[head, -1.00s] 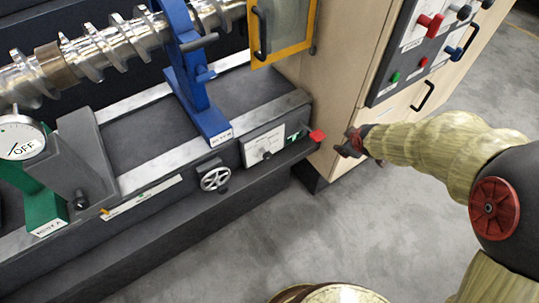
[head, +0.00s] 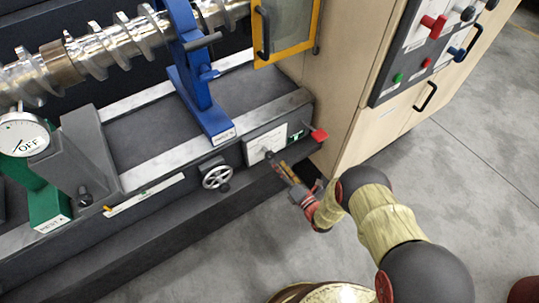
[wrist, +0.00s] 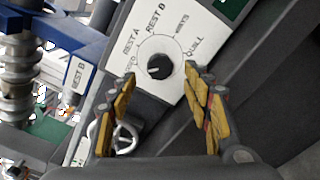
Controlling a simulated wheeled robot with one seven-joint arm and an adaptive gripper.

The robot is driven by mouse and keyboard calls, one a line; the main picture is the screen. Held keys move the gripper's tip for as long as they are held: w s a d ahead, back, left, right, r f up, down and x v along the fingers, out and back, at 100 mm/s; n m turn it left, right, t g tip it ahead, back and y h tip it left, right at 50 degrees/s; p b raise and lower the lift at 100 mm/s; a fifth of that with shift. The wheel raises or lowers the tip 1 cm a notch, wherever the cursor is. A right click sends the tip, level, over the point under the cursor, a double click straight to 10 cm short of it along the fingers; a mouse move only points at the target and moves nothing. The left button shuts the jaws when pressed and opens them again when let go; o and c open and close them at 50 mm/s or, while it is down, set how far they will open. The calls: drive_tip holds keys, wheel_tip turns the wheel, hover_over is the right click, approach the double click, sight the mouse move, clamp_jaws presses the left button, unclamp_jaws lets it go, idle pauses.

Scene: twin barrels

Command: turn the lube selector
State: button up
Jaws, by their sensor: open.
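The lube selector is a small black knob (wrist: 160,66) on a white labelled plate (wrist: 180,32) on the front of the machine bed. In the wrist view the labels around the knob include REST A and REST B. The plate also shows in the head view (head: 262,143), partly covered by my gripper there. My gripper (head: 277,165) is open in front of the plate. In the wrist view its two yellow-padded fingers (wrist: 164,80) stand on either side of the knob, with gaps between pads and knob. I cannot tell the depth between fingertips and plate.
A silver handwheel (head: 216,177) sits left of the plate. A red lever (head: 319,134) sticks out to its right, near the wooden cabinet (head: 350,80). A blue rest (head: 200,85) holds the screw above. The bed's dark lower ledge (head: 150,240) runs below. Floor in front is clear.

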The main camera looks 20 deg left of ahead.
sight(271, 157)
drive_tip(key=b+x, duration=0.1)
drive_tip(key=x, duration=0.6)
drive_tip(key=shift+w+b, duration=0.1)
drive_tip(key=shift+b, duration=0.2)
drive_tip(key=shift+c, duration=0.6)
drive_tip(key=c, duration=1)
drive_tip(key=shift+c, duration=0.2)
